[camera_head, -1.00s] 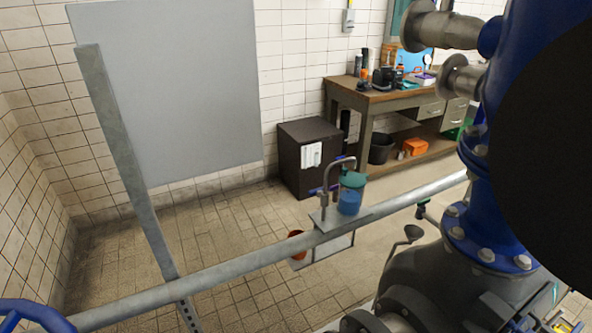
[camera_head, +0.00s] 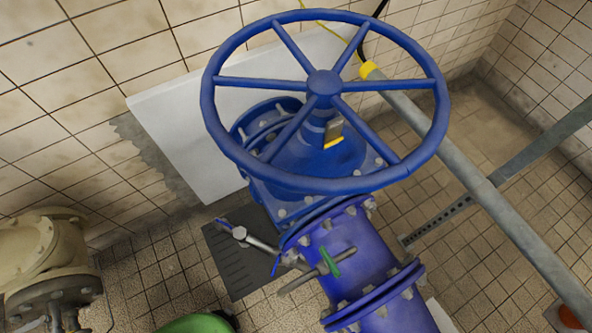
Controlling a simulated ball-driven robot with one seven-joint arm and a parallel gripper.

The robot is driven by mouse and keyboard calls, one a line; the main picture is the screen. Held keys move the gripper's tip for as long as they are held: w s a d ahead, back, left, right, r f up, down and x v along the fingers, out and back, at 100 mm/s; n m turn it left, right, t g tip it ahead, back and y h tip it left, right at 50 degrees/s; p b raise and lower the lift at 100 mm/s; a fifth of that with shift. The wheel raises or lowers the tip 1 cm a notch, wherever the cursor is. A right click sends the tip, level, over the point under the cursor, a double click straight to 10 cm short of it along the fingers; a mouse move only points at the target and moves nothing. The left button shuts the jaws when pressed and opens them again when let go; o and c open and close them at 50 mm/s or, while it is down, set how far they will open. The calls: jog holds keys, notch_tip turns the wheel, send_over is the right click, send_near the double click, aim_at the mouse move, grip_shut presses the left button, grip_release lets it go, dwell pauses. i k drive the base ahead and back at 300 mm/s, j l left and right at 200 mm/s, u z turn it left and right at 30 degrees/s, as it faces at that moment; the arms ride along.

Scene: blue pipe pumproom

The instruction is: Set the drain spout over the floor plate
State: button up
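A dark slotted floor plate (camera_head: 232,272) lies on the tiles below the big blue valve, left of the blue pipe. A small metal pipe fitting (camera_head: 262,244) with a thin blue lever extends over the plate's right part, seen from above. Beside it, a short grey pipe (camera_head: 298,282) with a green handle (camera_head: 329,262) sticks out from the blue pipe. I cannot tell which of these is the drain spout, or exactly where its mouth points. The fittings hide part of the plate. My gripper is not in view.
A large blue handwheel (camera_head: 325,85) stands over the blue valve and pipe (camera_head: 355,255). A grey rail (camera_head: 470,180) runs along the right, with a slotted post (camera_head: 440,222) beyond. A beige pump part (camera_head: 45,255) and a green round object (camera_head: 197,323) are at lower left.

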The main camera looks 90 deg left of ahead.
aim_at(239, 233)
jog(key=u, duration=1.65)
jog(key=k+u, duration=0.35)
jog(key=k+j+u, duration=0.1)
jog(key=u, duration=0.3)
jog(key=k, duration=0.05)
